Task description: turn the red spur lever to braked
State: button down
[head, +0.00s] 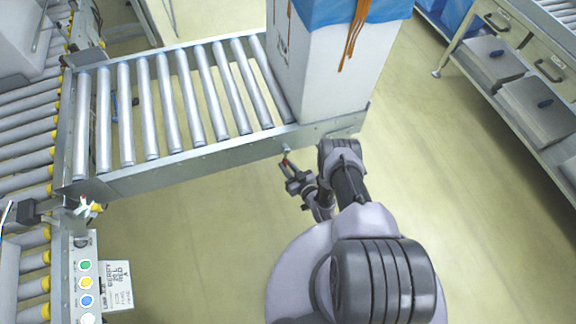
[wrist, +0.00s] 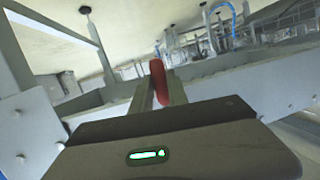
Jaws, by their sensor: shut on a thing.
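The red spur lever (head: 285,161) is a small red grip on the outer side of the roller spur's front rail. My gripper (head: 288,168) reaches it from below and in front. In the wrist view the red lever (wrist: 157,80) stands between the two fingers of my gripper (wrist: 160,98), which is shut on it. The fingers hide part of the lever's length. Which position the lever is in cannot be read from these views.
A tall white box (head: 335,75) with a blue liner and orange strands stands at the right end of the roller spur (head: 160,100). A button panel (head: 85,270) is at lower left. A bench (head: 510,75) stands at right. Floor (head: 200,235) is clear below the spur.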

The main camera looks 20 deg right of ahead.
dwell(0.3)
jog(key=c, duration=1.3)
grip_release()
jog(key=p+v, duration=0.2)
jog(key=v, duration=1.5)
jog(key=shift+s, duration=0.25)
